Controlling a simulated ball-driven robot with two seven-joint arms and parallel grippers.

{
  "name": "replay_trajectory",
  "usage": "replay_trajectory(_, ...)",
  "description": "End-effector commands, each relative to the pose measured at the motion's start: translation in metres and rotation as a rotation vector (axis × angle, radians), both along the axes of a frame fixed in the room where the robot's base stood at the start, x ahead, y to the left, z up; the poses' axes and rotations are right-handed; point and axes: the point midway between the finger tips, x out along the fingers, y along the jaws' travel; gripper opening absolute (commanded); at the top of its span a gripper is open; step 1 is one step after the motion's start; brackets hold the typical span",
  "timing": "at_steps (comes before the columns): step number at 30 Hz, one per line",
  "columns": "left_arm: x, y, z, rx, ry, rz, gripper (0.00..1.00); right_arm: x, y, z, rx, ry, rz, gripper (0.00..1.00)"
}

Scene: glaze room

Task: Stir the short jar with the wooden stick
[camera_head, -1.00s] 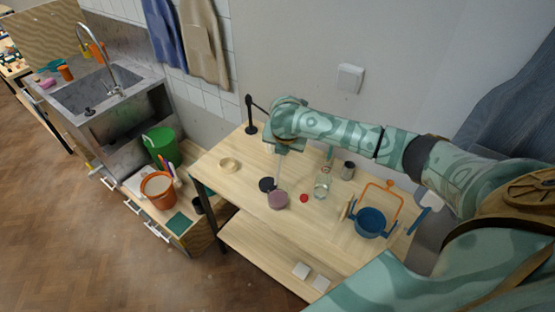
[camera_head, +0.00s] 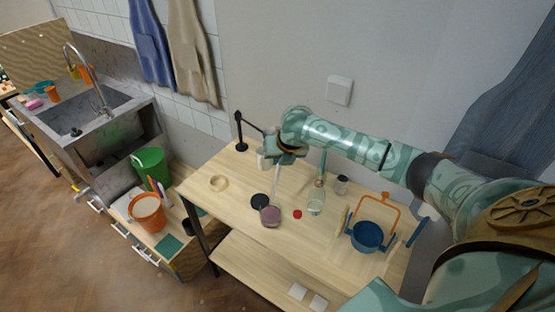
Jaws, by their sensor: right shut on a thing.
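The short jar (camera_head: 270,217) holds something mauve and stands on the wooden table next to a round black disc (camera_head: 259,201). My right gripper (camera_head: 279,163) is above and behind the jar, shut on the pale wooden stick (camera_head: 276,184). The stick hangs down, nearly upright, and its lower end meets the jar's mouth. I cannot tell how deep it reaches. My left gripper is not in view.
A clear glass jar (camera_head: 316,204), a small red thing (camera_head: 297,214), a dark-topped jar (camera_head: 341,185) and a blue pot (camera_head: 367,237) with an orange handle stand to the right. A wooden ring (camera_head: 219,183) and a black stand (camera_head: 240,135) are to the left.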

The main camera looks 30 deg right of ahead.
Motion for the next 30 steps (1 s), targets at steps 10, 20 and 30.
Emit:
replay_trajectory(10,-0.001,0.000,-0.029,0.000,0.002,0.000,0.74,-0.001,-0.002,-0.032,0.000,0.000,-0.001,0.00)
replay_trajectory(20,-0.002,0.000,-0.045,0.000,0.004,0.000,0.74,0.002,0.002,-0.064,0.000,0.000,-0.001,0.00)
replay_trajectory(30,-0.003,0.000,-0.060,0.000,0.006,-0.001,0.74,0.004,0.006,-0.092,0.000,0.001,-0.001,0.00)
